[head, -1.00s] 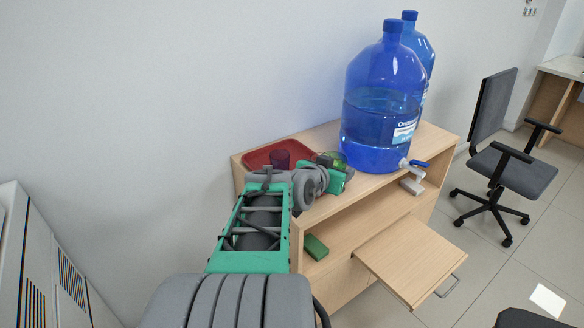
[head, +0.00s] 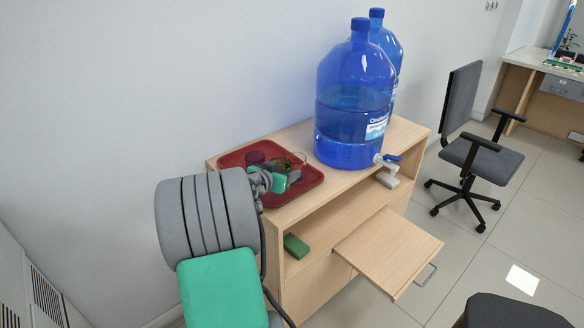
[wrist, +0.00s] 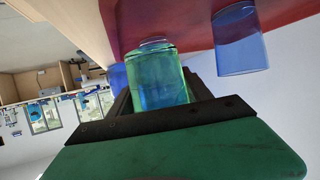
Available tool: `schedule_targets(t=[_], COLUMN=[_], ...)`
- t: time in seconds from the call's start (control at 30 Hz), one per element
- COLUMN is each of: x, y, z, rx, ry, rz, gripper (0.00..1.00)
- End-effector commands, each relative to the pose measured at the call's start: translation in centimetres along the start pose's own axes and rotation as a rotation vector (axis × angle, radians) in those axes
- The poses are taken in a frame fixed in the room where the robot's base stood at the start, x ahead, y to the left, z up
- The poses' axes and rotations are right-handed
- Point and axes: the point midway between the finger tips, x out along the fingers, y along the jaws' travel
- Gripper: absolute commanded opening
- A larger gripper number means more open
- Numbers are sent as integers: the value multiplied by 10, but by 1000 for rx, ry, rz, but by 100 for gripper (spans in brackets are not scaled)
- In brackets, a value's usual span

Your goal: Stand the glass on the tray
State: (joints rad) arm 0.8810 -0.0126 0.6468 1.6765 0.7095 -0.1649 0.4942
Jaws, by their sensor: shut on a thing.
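A clear glass (wrist: 158,78), tinted green in the wrist view, is held between the black fingers of my gripper (wrist: 160,100). In the head view my gripper (head: 283,177) is over the red tray (head: 312,181), and the glass (head: 298,159) shows partly behind it. In the wrist view, which is turned over, the glass's base is close to the red tray surface (wrist: 185,22). I cannot tell whether it touches. The glass looks about upright.
A second, purple-blue tumbler (wrist: 240,42) stands on the tray beside the held glass; it also shows in the head view (head: 255,158). Large blue water bottles (head: 352,100) stand right of the tray on the wooden cabinet (head: 290,208). A green block (head: 296,246) lies on the shelf below.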

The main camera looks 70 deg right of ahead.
Motion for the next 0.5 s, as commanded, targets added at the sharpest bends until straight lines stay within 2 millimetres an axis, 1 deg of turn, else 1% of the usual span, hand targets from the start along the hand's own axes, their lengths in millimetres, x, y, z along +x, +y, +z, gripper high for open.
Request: schedule_targets(t=[0.13,0.3,0.37,0.5], x=[6,16,18,18], y=[-8,-8,-8,-8], z=[7,30,33,34], rx=[1,0,1,3], ry=[1,0,2,3], rz=[-1,0,-1,-1], gripper=[0,0,0,0])
